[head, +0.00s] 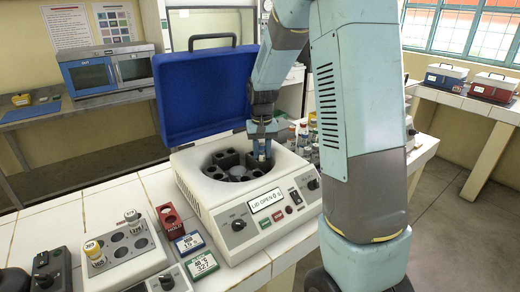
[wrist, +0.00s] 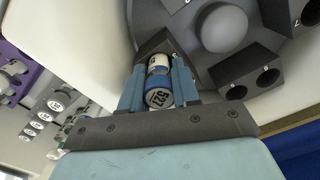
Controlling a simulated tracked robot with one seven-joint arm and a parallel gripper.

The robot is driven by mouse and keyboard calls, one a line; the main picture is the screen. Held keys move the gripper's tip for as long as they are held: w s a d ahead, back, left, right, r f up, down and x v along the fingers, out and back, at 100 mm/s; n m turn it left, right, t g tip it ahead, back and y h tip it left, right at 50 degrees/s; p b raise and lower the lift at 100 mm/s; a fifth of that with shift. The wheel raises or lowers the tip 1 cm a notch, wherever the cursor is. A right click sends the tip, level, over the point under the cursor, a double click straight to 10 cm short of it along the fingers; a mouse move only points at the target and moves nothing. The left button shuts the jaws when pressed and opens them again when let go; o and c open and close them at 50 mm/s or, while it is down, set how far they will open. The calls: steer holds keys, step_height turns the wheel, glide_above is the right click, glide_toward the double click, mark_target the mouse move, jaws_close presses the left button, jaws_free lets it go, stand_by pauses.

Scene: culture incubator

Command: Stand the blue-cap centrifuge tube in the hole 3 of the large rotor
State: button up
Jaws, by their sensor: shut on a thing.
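The large rotor (head: 218,166) sits in the bowl of the open centrifuge (head: 228,215); its dark blocks and round hub (wrist: 222,28) show in the wrist view. My gripper (head: 262,150) is over the rotor's right rear side. In the wrist view my gripper (wrist: 160,88) is shut on the blue-cap centrifuge tube (wrist: 160,92), with one blue finger on each side. I cannot read that block's hole number.
The blue lid (head: 203,92) stands open behind the rotor. A rack (head: 120,245) with capped tubes and a red holder (head: 170,220) stand left of the centrifuge. Several bottles (head: 303,135) stand close to its right. In the wrist view, other holes (wrist: 268,77) of the rotor look empty.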

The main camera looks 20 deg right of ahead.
steer(key=shift+f, duration=0.2)
steer(key=o, duration=1.1)
steer(key=shift+o, duration=0.5)
steer(key=shift+o, duration=1.1)
steer(key=shift+w+r, duration=0.1)
steer(key=shift+w+r, duration=0.1)
steer(key=shift+r, duration=3.55)
